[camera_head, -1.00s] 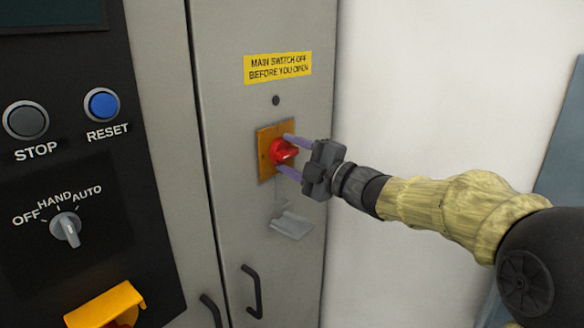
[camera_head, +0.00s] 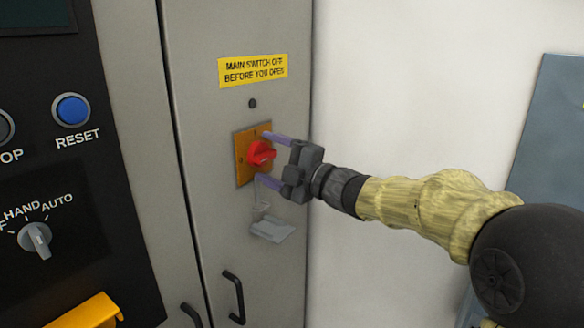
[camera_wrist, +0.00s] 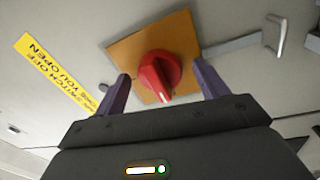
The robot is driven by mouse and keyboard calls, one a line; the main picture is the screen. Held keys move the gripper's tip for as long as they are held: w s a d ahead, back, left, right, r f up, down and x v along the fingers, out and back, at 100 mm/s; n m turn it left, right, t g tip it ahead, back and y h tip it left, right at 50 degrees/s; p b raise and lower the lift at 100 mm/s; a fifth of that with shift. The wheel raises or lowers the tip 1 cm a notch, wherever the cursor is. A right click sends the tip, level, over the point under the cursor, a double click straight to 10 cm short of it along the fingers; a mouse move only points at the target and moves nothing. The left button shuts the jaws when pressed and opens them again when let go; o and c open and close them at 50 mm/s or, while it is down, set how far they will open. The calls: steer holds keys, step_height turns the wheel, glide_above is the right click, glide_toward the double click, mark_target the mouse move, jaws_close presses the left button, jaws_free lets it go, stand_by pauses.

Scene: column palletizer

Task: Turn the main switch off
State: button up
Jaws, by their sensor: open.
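The main switch is a red rotary knob (camera_head: 261,154) on a yellow-orange square plate (camera_head: 243,166), on the grey cabinet door. In the wrist view the red knob (camera_wrist: 159,74) sits in front of the orange plate (camera_wrist: 180,32), with a white mark on its handle. My gripper (camera_head: 270,160) is open, with one purple finger above the knob and one below in the head view. In the wrist view the fingers of my gripper (camera_wrist: 160,88) stand on both sides of the knob, with visible gaps. Whether the fingertips touch the plate cannot be told.
A yellow label (camera_head: 253,70) reads "MAIN SWITCH OFF BEFORE YOU OPEN". A grey tag or hasp (camera_head: 271,229) hangs below the plate, and a black handle (camera_head: 234,297) is lower. A black panel with a blue RESET button (camera_head: 72,110) and a selector (camera_head: 35,240) is left.

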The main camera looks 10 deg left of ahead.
steer(key=b+v, duration=0.1)
steer(key=v, duration=1.6)
steer(key=shift+b, duration=0.4)
